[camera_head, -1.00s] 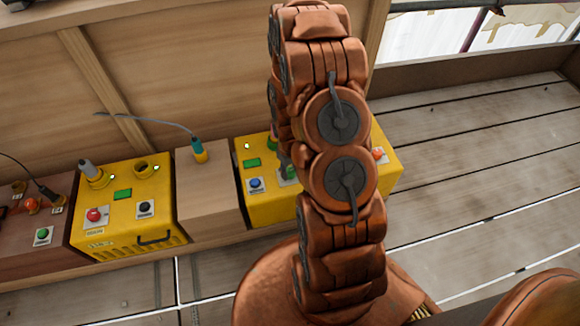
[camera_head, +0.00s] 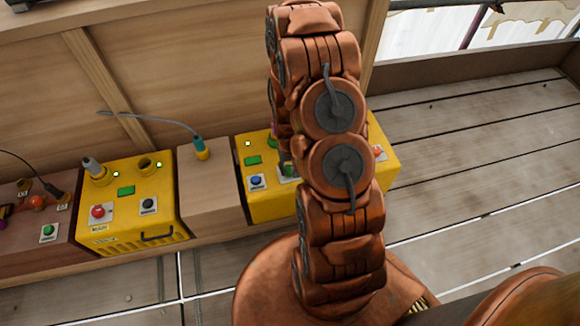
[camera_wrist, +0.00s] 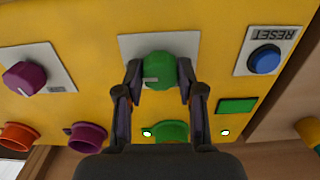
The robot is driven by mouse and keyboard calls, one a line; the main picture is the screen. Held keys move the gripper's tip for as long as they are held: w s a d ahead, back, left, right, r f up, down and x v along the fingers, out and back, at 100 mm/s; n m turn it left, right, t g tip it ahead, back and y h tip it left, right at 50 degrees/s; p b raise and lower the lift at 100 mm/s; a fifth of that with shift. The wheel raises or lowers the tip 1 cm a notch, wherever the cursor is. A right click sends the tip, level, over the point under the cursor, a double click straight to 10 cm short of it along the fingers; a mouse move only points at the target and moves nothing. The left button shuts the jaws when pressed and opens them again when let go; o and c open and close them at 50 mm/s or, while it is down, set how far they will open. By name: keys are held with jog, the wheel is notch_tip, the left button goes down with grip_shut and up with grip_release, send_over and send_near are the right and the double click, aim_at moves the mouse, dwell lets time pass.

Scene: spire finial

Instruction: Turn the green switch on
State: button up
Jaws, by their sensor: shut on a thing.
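The green switch (camera_wrist: 158,66) is a round knob on a white plate on the front of a yellow box (camera_wrist: 90,30). A small pale mark shows low on the knob's left side. My gripper (camera_wrist: 160,80) is shut on the knob, one finger on each side. In the head view the green switch (camera_head: 288,170) is partly hidden behind my arm, on the right yellow box (camera_head: 252,204). The fingertips are hard to make out there.
A purple knob (camera_wrist: 24,77) and a blue RESET button (camera_wrist: 265,58) flank the switch. A green socket (camera_wrist: 170,131) sits between two small lit lamps. A wooden block (camera_head: 208,185) and another yellow box (camera_head: 130,232) stand to the left in the head view.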

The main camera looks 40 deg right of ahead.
aim_at(290, 168)
jog(key=shift+w+d, duration=0.1)
jog(key=shift+w, duration=0.05)
jog(key=o, duration=1.1)
jog(key=shift+o, duration=0.2)
jog(key=shift+r, duration=0.15)
notch_tip(290, 168, up, 12)
dwell(0.5)
